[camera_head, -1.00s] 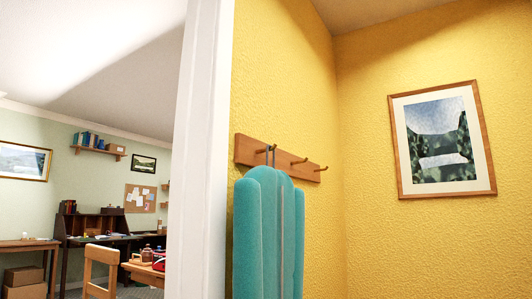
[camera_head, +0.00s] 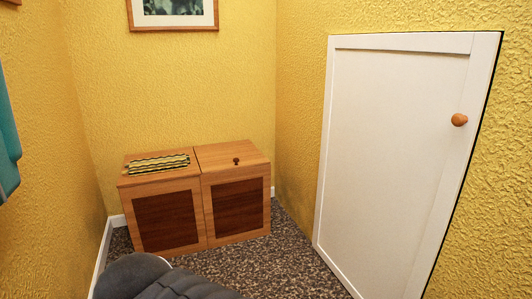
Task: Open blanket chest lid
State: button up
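A low wooden chest (camera_head: 197,182) stands against the yellow back wall in the corner. It has two sections side by side, each with a darker brown front panel. The right top panel (camera_head: 232,152) has a small dark round knob (camera_head: 236,161) and lies flat and shut. A folded cloth with a zigzag pattern (camera_head: 158,164) lies on the left top panel. The chest's lower front left is close to the bottom of the view. My gripper is not in view.
A white door (camera_head: 395,150) with an orange-brown knob (camera_head: 459,120) is set in the right wall. Speckled carpet (camera_head: 262,262) is bare in front of the chest and along the door. A teal hanging item (camera_head: 8,150) shows at the left edge. A framed picture (camera_head: 172,12) hangs above.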

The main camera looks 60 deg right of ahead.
aim_at(217, 157)
jog(key=z, duration=1.45)
jog(key=i, duration=2.2)
jog(key=u, duration=0.15)
